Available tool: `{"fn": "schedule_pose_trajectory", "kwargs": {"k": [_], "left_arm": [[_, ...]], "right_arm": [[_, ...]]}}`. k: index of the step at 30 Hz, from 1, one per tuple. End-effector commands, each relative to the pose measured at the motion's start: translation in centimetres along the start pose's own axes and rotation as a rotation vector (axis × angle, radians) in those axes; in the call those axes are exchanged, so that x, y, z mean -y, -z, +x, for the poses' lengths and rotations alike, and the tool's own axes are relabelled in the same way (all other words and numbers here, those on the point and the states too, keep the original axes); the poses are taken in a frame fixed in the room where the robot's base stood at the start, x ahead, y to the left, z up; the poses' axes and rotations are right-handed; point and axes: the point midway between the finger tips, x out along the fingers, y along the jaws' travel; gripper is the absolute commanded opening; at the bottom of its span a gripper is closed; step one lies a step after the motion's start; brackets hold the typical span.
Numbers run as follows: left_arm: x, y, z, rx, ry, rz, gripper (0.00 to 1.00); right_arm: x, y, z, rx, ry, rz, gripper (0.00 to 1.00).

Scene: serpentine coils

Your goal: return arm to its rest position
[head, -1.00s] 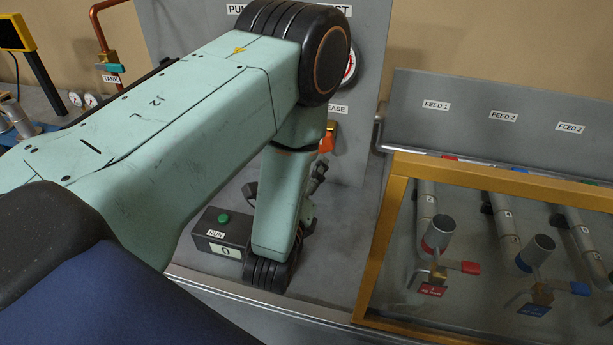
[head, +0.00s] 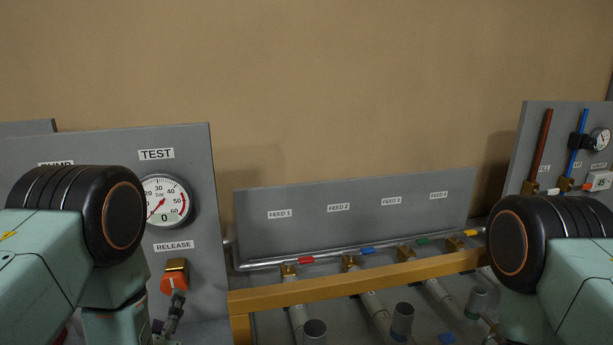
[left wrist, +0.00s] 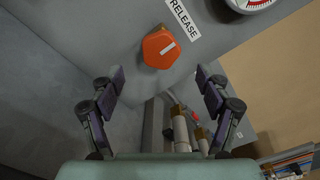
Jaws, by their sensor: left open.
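My left arm comes in at the left of the head view. Its gripper (head: 174,314) is partly cut off low in the picture, just below the orange RELEASE knob (head: 174,283). In the left wrist view the gripper (left wrist: 160,78) has its two fingers wide apart with nothing between them. There the orange knob (left wrist: 159,47) lies beyond the fingertips, apart from them. My right arm shows at the right edge of the head view, but its gripper is out of sight.
The grey TEST panel (head: 192,145) carries a round gauge (head: 166,201). To its right is a rack with a yellow frame (head: 350,283), feed pipes and a grey label board (head: 355,220). Another panel (head: 530,125) stands at far right. The wall above is bare.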

Motion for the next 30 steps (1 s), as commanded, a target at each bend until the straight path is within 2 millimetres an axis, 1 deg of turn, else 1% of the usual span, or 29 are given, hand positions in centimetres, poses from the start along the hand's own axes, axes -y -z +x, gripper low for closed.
{"fn": "schedule_pose_trajectory", "kwargs": {"k": [1, 9, 12, 15, 19, 30], "left_arm": [[0.1, -0.1, 0.9, 0.004, 0.002, -0.001, 0.76], [0.1, -0.1, 5.3, 0.004, 0.002, -0.001, 0.76], [0.1, -0.1, 6.6, 0.004, 0.003, -0.001, 0.76], [0.1, -0.1, 7.5, 0.004, 0.003, 0.000, 0.76], [0.1, -0.1, 8.0, 0.002, 0.002, 0.001, 0.76], [0.1, -0.1, 7.8, 0.002, 0.002, -0.007, 0.76]], "right_arm": [[0.0, 0.0, 0.0, 0.000, 0.000, 0.000, 0.00], [0.0, 0.0, 0.0, 0.000, 0.000, 0.000, 0.00], [0.0, 0.0, 0.0, 0.000, 0.000, 0.000, 0.00], [0.0, 0.0, 0.0, 0.000, 0.000, 0.000, 0.00], [0.0, 0.0, 0.0, 0.000, 0.000, 0.000, 0.00], [0.0, 0.0, 0.0, 0.000, 0.000, 0.000, 0.00]]}}
